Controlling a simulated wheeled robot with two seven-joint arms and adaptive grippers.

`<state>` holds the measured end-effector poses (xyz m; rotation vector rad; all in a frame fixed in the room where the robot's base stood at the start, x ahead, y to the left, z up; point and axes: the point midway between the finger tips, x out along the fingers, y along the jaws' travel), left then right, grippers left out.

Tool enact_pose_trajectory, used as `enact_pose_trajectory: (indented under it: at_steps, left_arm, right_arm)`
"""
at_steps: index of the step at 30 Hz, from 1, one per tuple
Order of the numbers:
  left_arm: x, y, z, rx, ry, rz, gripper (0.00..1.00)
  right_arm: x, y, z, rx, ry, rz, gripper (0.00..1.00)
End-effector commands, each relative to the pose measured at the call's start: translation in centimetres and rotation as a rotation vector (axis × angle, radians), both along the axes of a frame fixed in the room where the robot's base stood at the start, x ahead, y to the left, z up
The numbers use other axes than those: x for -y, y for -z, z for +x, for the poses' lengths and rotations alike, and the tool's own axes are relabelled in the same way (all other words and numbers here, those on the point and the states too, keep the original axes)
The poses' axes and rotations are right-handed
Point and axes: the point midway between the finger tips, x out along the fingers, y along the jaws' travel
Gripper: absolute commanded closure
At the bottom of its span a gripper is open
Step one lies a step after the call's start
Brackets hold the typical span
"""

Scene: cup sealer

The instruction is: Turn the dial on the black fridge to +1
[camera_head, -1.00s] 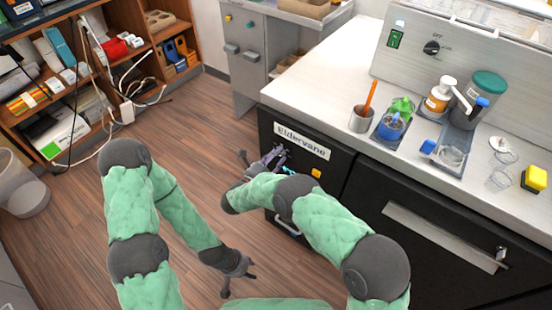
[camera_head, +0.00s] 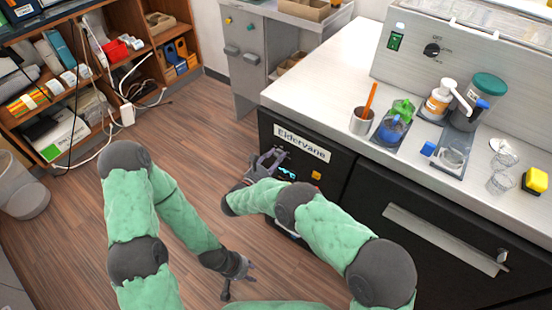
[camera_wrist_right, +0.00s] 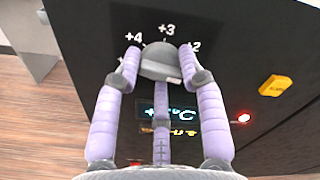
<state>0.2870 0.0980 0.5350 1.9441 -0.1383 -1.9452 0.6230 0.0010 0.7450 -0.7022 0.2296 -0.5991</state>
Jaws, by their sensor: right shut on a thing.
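The black fridge (camera_head: 345,185) stands under the counter, with an "Eldervane" label on its front. In the right wrist view its grey dial (camera_wrist_right: 160,62) sits below the printed marks +4, +3 and +2. My right gripper (camera_wrist_right: 160,58) is shut on the dial, a lavender finger on each side. This gripper also shows at the fridge panel in the head view (camera_head: 266,160), where the dial is hard to make out. The dial's pointer is not clear, and the +1 mark is not visible. My left gripper (camera_head: 238,280) is open and empty, low over the floor.
A lit display (camera_wrist_right: 172,114), a red light (camera_wrist_right: 244,118) and a yellow-orange button (camera_wrist_right: 275,86) are near the dial. Cups, bottles and a sponge stand on the white counter (camera_head: 310,75) above.

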Motion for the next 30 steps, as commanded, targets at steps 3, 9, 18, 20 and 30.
enact_pose_trajectory:
  at_steps: [3, 9, 18, 20, 30]
  left_arm:
    - [0.0, 0.0, -0.01, 0.0, 0.0, 0.0, 0.6]
    - [0.0, 0.0, 0.0, 0.0, 0.0, 0.0, 0.6]
    - [0.0, 0.0, 0.0, 0.0, 0.0, 0.0, 0.6]
    - [0.0, 0.0, 0.0, 0.0, 0.0, 0.0, 0.6]
    - [0.0, 0.0, 0.01, 0.0, 0.0, 0.0, 0.6]
  right_arm:
    - [-0.13, -0.14, 0.11, 0.011, -0.004, 0.013, 0.93]
    - [-0.13, -0.19, 0.12, 0.016, -0.003, 0.018, 0.93]
    - [-0.11, -0.24, 0.13, 0.016, -0.003, 0.017, 0.37]
    - [-0.09, -0.21, 0.12, 0.015, -0.002, 0.016, 0.36]
    - [-0.29, -0.13, -0.22, 0.014, -0.002, 0.015, 0.36]
